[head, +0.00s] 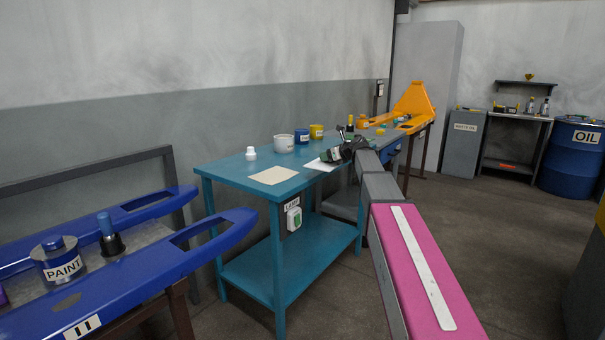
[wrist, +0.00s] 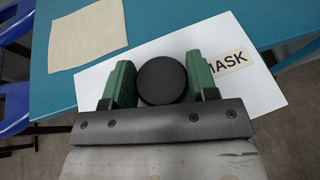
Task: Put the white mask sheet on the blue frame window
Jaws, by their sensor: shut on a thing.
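The white mask sheet (head: 318,165) is at the teal table's front edge in the head view. In the wrist view it (wrist: 190,52) carries a "MASK" label and a round black knob (wrist: 162,81). My gripper (head: 337,155) is shut on this knob, one green finger on each side (wrist: 162,85). The sheet reaches past the table edge; I cannot tell whether it touches the tabletop. The blue frame (head: 95,285) lies at the left of the head view, with a window (head: 205,229) in its near prong and another (head: 147,198) in its far prong. Both windows look uncovered.
A beige sheet (head: 274,175) lies on the teal table (head: 225,172), left of the mask. A paint can (head: 60,260) and a blue-handled brush (head: 108,235) stand between the blue prongs. An orange frame (head: 413,100) is farther back.

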